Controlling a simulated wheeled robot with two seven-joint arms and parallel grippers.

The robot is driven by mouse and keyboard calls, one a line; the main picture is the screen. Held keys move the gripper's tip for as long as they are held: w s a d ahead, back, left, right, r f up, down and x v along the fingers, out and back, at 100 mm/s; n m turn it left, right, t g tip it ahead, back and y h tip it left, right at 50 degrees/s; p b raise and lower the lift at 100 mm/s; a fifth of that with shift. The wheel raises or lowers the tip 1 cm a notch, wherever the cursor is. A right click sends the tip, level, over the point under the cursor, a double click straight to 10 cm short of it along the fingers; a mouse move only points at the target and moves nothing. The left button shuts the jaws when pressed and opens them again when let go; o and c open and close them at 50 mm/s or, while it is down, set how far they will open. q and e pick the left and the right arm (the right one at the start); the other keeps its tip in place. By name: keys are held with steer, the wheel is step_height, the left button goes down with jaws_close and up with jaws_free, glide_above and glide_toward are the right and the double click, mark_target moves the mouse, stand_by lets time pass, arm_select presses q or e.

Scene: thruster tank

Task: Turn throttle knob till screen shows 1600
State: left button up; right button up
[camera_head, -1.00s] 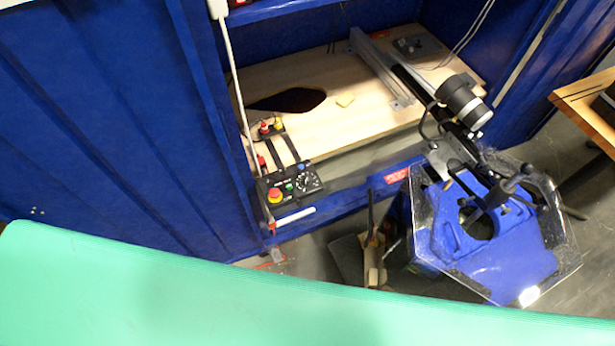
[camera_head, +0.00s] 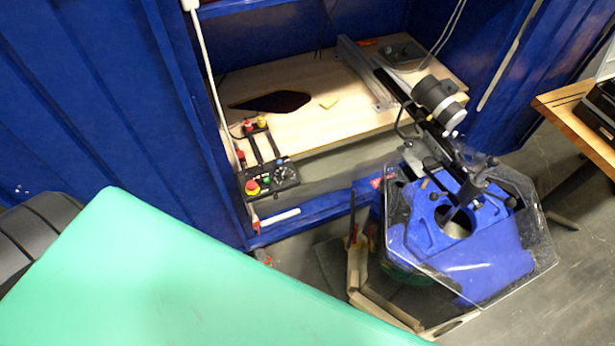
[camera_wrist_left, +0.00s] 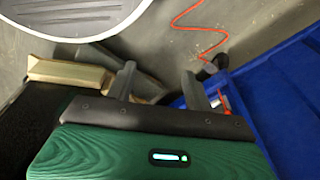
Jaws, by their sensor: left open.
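A small black control panel (camera_head: 266,181) sits at the front left edge of the tank bench in the head view. It has a red button on a yellow base (camera_head: 252,187), a green button and a dark round knob (camera_head: 284,172) with pale marks around it. I cannot make out a screen reading. My left gripper (camera_wrist_left: 158,76) is open and empty in the left wrist view, over grey floor, with its two dark fingers apart. The panel is not seen in that view, and the gripper is apart from it. My right gripper is in neither view.
A blue machine (camera_head: 484,258) with a clear guard stands right of the panel. A wooden board (camera_head: 300,115) lies inside the blue enclosure. A blue wall (camera_head: 90,110) is left. In the left wrist view, an orange cable (camera_wrist_left: 190,28) and tan block (camera_wrist_left: 70,72) are on the floor.

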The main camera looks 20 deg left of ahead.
arm_select(q)
steer(key=w+d+r+m+h+b, duration=0.1)
steer(key=w+d+r, duration=0.1)
steer(key=w+r, duration=0.65)
steer(key=w+d+r+m+t+b, duration=0.1)
steer(key=w+d+r+m, duration=0.2)
steer(key=r, duration=1)
steer(key=w+d+r+h+b, duration=0.1)
steer(key=w+d+r+b, duration=0.1)
steer(key=w+r, duration=0.7)
steer(key=m+g+y, duration=0.2)
steer(key=g, duration=0.1)
glide_toward(284, 172)
step_height(284, 172, down, 9)
steer(key=shift+d+f+p, duration=0.1)
steer(key=shift+p, duration=1.05)
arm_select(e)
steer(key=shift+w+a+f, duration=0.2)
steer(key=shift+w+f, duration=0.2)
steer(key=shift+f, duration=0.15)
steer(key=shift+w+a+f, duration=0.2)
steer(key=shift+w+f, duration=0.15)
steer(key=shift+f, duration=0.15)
